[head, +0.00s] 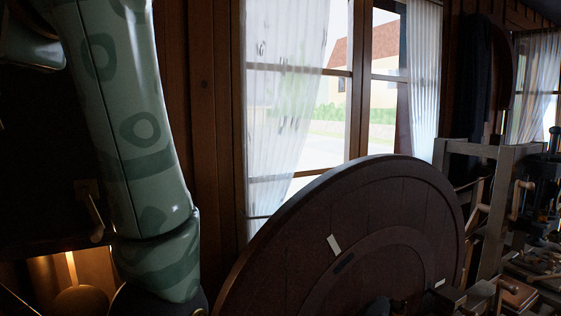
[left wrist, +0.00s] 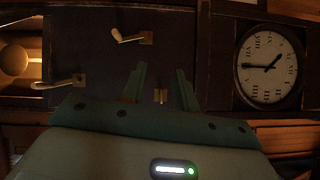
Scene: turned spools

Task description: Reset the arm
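My left arm (head: 143,130) comes down from the upper left in the head view, with its green patterned shell in front of a dark wooden wall. Its gripper is out of that view. In the left wrist view my left gripper (left wrist: 160,90) shows two green fingers standing apart with nothing between them, so it is open and empty. Behind the fingers is a dark panel with small pale handles (left wrist: 131,37). My right gripper is in neither view.
A large round dark wooden wheel or disc (head: 400,205) stands below the curtained window (head: 300,110). A wooden frame and cluttered workbench (head: 530,270) are at the right. A round clock (left wrist: 268,64) is right of my left gripper. A warm lamp glows at left.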

